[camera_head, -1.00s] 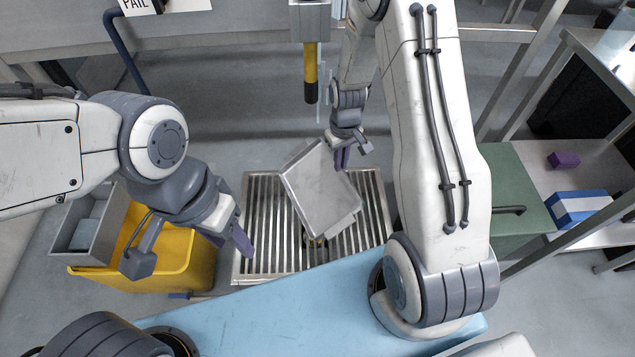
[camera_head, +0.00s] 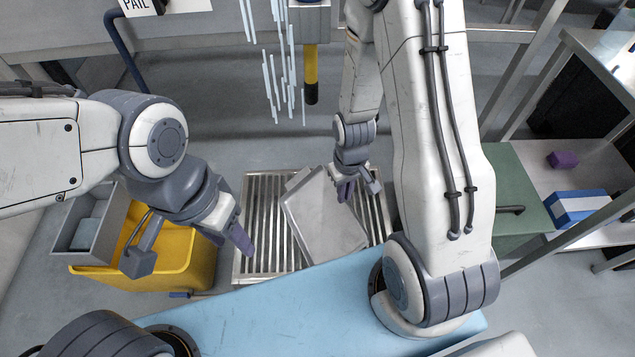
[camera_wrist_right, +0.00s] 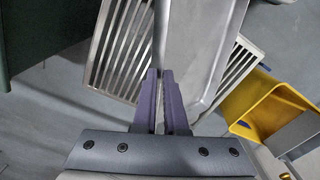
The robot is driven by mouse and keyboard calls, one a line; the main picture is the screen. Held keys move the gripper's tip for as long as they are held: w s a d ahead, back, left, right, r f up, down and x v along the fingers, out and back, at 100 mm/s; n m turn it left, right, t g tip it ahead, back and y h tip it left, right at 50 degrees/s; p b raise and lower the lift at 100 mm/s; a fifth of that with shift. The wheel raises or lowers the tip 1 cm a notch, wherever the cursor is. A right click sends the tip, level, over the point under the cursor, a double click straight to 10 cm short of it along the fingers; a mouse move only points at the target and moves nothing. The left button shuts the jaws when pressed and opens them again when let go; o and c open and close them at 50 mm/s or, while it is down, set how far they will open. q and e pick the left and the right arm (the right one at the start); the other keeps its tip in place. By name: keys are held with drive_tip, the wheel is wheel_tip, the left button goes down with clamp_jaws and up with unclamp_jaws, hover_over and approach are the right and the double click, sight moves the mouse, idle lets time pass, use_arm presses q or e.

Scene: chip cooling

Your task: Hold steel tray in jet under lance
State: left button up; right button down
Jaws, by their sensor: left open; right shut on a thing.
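The steel tray (camera_head: 318,215) is tilted above the slatted floor grate in the head view. It also fills the upper middle of the right wrist view (camera_wrist_right: 205,50). My right gripper (camera_head: 345,192) is shut on the tray's edge, and its purple fingers (camera_wrist_right: 165,100) show at that edge in the wrist view. The yellow-and-black lance (camera_head: 311,78) hangs from a grey block, higher in the picture than the tray. Pale blue streaks (camera_head: 272,78) show around and left of the lance. My left gripper (camera_head: 238,235) is open and empty, left of the grate.
The slatted grate (camera_head: 262,225) lies on the floor under the tray. A yellow bin (camera_head: 190,265) with a grey box (camera_head: 85,225) beside it stands at left. A light blue surface (camera_head: 270,310) lies in front. A green panel (camera_head: 515,190) and shelf are at right.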

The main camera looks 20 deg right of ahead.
sight(345, 225)
drive_tip(key=shift+s+a, duration=0.25)
drive_tip(key=shift+s, duration=0.65)
drive_tip(key=s+p, duration=0.1)
drive_tip(key=p, duration=0.2)
drive_tip(key=shift+s+a+r, duration=0.2)
drive_tip(key=shift+s+a, duration=0.1)
drive_tip(key=shift+s, duration=0.1)
drive_tip(key=shift+s+a+p, duration=0.1)
drive_tip(key=shift+s+p, duration=0.45)
drive_tip(key=shift+p, duration=0.5)
drive_tip(key=shift+s+f, duration=0.1)
drive_tip(key=shift+f, duration=0.05)
